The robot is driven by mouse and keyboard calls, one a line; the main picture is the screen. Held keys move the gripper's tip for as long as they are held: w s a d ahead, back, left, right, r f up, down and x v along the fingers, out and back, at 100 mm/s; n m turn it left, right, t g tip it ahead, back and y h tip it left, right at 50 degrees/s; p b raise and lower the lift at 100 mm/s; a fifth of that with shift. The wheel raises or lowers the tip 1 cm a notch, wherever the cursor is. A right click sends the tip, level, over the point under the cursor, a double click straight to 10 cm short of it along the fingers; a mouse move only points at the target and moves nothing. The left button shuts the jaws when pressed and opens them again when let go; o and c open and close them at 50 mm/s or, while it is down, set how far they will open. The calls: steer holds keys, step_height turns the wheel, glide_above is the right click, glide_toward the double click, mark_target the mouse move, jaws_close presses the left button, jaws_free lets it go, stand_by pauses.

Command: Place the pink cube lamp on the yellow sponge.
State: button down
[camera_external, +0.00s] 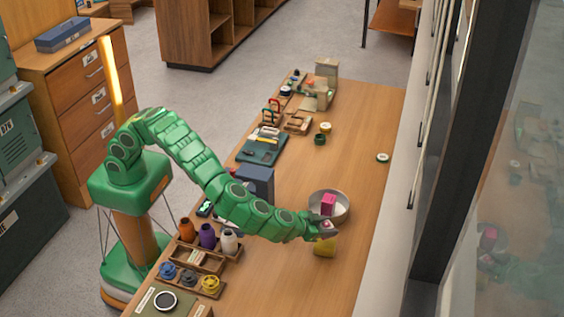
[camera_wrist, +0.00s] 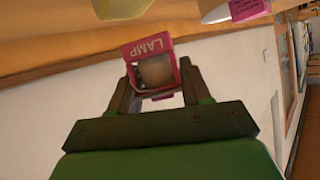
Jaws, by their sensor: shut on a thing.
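My gripper (camera_wrist: 155,85) is shut on the pink cube lamp (camera_wrist: 146,47), a small pink frame cube marked LAMP with a greyish inside. In the external view my gripper (camera_external: 322,231) is over the right part of the table, and only a little of the lamp shows at its tip. The yellow sponge (camera_external: 325,247) lies on the table just below my gripper in the picture. A yellowish piece at the top of the wrist view (camera_wrist: 121,8) looks like the sponge, apart from the lamp. I cannot tell the exact height between them.
A round metal bowl (camera_external: 343,209) with a pink block (camera_external: 328,204) in it stands right behind my gripper. Bottles (camera_external: 207,236) and a wooden tray (camera_external: 200,259) are to the left. A dark blue box (camera_external: 257,183) stands near the arm. The table's right side is mostly clear.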

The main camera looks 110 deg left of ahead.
steer(key=shift+w+f, duration=0.15)
steer(key=shift+f, duration=1.5)
steer(key=shift+c, duration=2.4)
jaws_free()
steer(key=shift+f, duration=0.1)
steer(key=shift+s+d+r, duration=0.35)
steer(key=shift+d+r, duration=0.05)
steer(key=shift+d, duration=0.05)
steer(key=v, duration=1)
steer(key=shift+s+d, duration=0.2)
steer(key=shift+s, duration=0.1)
